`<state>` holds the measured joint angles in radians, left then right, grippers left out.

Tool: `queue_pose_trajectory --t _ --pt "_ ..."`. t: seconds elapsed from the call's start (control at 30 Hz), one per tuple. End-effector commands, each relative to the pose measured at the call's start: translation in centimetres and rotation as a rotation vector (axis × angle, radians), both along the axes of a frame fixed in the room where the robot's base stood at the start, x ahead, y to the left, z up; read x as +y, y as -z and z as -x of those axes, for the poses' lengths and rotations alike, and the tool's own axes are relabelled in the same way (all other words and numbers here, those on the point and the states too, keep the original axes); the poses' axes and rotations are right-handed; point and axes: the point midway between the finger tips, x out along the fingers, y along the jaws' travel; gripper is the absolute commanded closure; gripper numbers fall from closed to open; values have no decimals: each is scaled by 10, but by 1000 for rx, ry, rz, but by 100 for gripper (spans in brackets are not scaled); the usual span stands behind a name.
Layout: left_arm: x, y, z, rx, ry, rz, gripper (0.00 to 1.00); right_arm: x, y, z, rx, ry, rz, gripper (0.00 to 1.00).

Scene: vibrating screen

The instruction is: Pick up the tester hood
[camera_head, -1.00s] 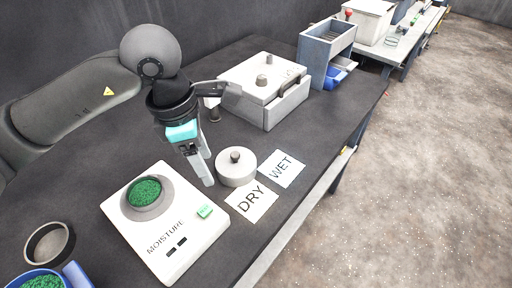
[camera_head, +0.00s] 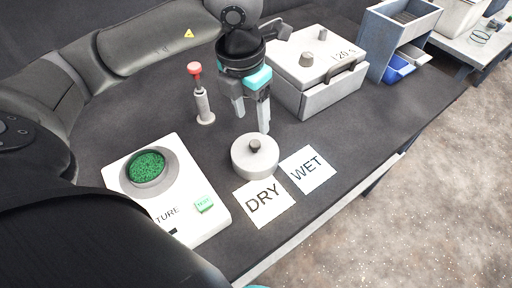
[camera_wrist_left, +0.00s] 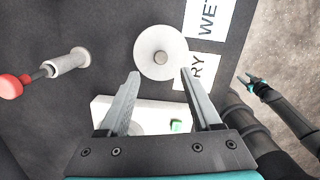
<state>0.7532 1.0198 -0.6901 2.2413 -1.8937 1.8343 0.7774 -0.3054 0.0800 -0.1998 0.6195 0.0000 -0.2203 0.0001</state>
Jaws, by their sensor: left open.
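The tester hood, a round pale grey lid with a small knob (camera_head: 254,160), sits on the dark bench beside the moisture tester (camera_head: 190,221). It also shows in the left wrist view (camera_wrist_left: 148,57), just beyond my fingertips. My left gripper (camera_head: 252,124) is open and points down above and slightly behind the hood, with nothing between its fingers (camera_wrist_left: 160,73). The tester's round pan (camera_head: 147,168) holds green granules and is uncovered. My right gripper (camera_wrist_left: 249,84) shows small at the right of the left wrist view; its finger opening is unclear.
DRY (camera_head: 264,200) and WET (camera_head: 306,170) cards lie in front of the hood. A red-topped tool (camera_head: 203,105) stands left of my left gripper. A white box with knobs (camera_head: 318,99) and a grey-blue bin unit (camera_head: 372,50) stand to the right.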

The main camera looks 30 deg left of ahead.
Motion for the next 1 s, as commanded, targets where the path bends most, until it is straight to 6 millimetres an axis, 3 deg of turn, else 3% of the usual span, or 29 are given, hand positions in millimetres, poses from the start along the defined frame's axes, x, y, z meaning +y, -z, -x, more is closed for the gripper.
queue_pose_trajectory --t 0.1,0.37,0.63,0.93,1.0 --pt "-1 22 -2 3 0 0 35 0 5 0 0 0 0 50" --pt "-1 40 -3 1 1 1 35 0 7 -1 -2 -1 0 50" --pt "-2 79 -4 2 1 1 35 0 13 -4 -5 -1 0 50" --pt "-3 84 -6 -2 2 2 35 0 13 -4 -6 -1 0 50" --pt "-3 84 -6 -2 2 2 41 0 13 -4 -6 -1 0 50"
